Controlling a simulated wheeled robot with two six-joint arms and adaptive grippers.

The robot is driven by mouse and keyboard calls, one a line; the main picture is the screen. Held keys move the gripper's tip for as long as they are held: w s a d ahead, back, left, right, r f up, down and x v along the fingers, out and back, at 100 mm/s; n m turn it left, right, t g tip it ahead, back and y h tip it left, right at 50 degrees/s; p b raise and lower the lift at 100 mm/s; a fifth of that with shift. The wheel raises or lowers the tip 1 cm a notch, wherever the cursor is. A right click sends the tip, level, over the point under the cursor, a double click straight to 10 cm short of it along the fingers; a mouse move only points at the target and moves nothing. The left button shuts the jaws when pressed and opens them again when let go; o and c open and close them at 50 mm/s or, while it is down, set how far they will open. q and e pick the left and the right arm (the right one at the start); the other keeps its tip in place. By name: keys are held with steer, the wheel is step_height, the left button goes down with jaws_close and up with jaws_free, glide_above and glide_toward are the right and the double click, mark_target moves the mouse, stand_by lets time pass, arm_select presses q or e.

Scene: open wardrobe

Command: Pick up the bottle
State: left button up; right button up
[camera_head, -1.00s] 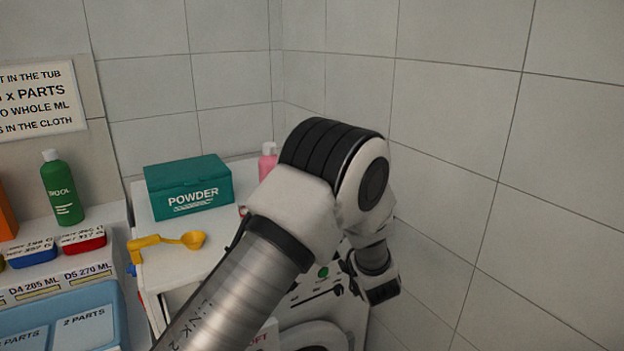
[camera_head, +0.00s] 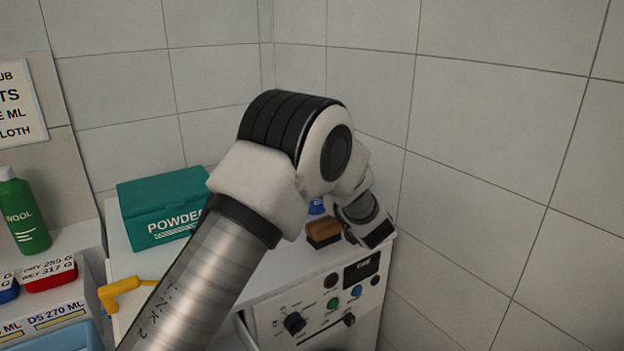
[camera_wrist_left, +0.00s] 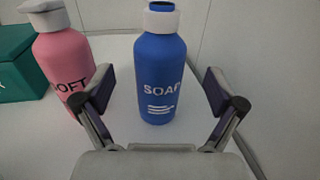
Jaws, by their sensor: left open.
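A blue bottle marked SOAP (camera_wrist_left: 160,75) with a white neck stands upright in the middle of the left wrist view. My left gripper (camera_wrist_left: 160,92) is open, with one finger on each side of the bottle in that view; I cannot tell how far the bottle is beyond the fingertips. A pink bottle marked SOFT (camera_wrist_left: 64,68) stands to its left, partly behind the left finger. In the head view my arm hides the pink bottle and most of the blue one; a small blue patch (camera_head: 316,206) shows beside my wrist. A green bottle marked WOOL (camera_head: 24,215) stands at far left.
A teal POWDER box (camera_head: 160,210) sits on the white machine top (camera_head: 283,262). A brown block (camera_head: 322,230) lies by my wrist. A yellow scoop (camera_head: 120,290) is at the left edge. Tiled walls (camera_head: 480,150) close the back and right.

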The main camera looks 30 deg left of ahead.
arm_select(q)
steer(key=a+p, duration=0.1)
steer(key=w+a+r+p, duration=0.1)
steer(key=shift+w+a+r+p, duration=0.1)
steer(key=shift+w+a+p, duration=0.05)
steer(key=shift+w+p, duration=0.15)
steer(key=a, duration=0.1)
steer(key=w+a+f, duration=0.1)
steer(key=shift+w+a+f, duration=0.15)
steer(key=shift+w+a, duration=0.1)
steer(key=shift+a, duration=0.05)
steer(key=shift+s+d, duration=0.1)
steer(key=shift+d, duration=0.15)
steer(key=c, duration=0.4)
steer(key=shift+d+r, duration=0.1)
steer(key=shift+r, duration=0.1)
steer(key=c, duration=1.1)
steer(key=shift+f, duration=0.1)
